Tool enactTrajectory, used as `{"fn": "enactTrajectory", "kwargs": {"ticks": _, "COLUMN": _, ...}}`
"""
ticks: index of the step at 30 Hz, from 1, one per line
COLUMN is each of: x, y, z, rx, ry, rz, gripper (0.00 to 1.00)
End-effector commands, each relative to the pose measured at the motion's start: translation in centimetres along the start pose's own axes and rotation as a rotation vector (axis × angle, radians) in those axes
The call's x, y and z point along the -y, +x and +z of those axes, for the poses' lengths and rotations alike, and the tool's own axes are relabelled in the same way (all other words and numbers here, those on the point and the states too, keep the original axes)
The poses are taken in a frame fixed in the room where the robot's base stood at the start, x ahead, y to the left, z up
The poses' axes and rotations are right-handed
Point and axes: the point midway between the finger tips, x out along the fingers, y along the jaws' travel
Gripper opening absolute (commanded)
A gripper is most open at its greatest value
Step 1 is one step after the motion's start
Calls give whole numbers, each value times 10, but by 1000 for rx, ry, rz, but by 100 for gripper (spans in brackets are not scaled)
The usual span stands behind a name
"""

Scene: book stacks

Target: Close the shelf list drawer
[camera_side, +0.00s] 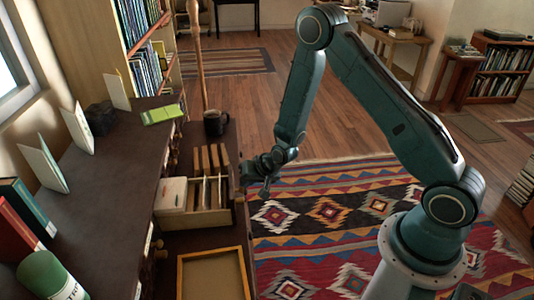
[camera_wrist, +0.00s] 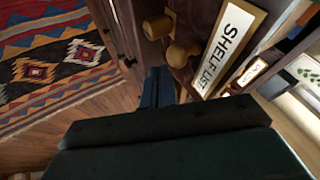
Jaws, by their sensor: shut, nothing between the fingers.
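The shelf list drawer shows its front in the wrist view, with a white "SHELF LIST" label (camera_wrist: 230,47) in a brass-coloured frame and a round wooden knob (camera_wrist: 181,54) beside it. In the side view its front is turned away, so I cannot tell for certain how far out it stands. My gripper (camera_side: 262,178) is at the right edge of the dark cabinet, near the fronts. In the wrist view my gripper's fingers (camera_wrist: 158,88) are together and empty, close below the knob. I cannot tell whether they touch it.
A light wooden box of cards (camera_side: 195,219), a dark mug (camera_side: 215,124) and a framed tray (camera_side: 212,272) are on the lower dark surface. Books and cards line the upper top at left. Another wooden knob (camera_wrist: 157,28) is nearby. The patterned rug (camera_side: 330,215) is clear.

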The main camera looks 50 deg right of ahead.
Motion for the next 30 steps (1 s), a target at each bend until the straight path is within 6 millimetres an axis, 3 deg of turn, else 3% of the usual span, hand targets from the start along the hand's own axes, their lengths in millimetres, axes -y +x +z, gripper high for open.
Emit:
{"fn": "enactTrajectory", "kwargs": {"ticks": 6, "x": 12, "y": 6, "z": 0, "rx": 0, "ry": 0, "rz": 0, "gripper": 0}}
{"fn": "enactTrajectory", "kwargs": {"ticks": 23, "x": 16, "y": 9, "z": 0, "rx": 0, "ry": 0, "rz": 0, "gripper": 0}}
{"fn": "enactTrajectory", "kwargs": {"ticks": 30, "x": 38, "y": 19, "z": 0, "rx": 0, "ry": -2, "rz": -3, "gripper": 0}}
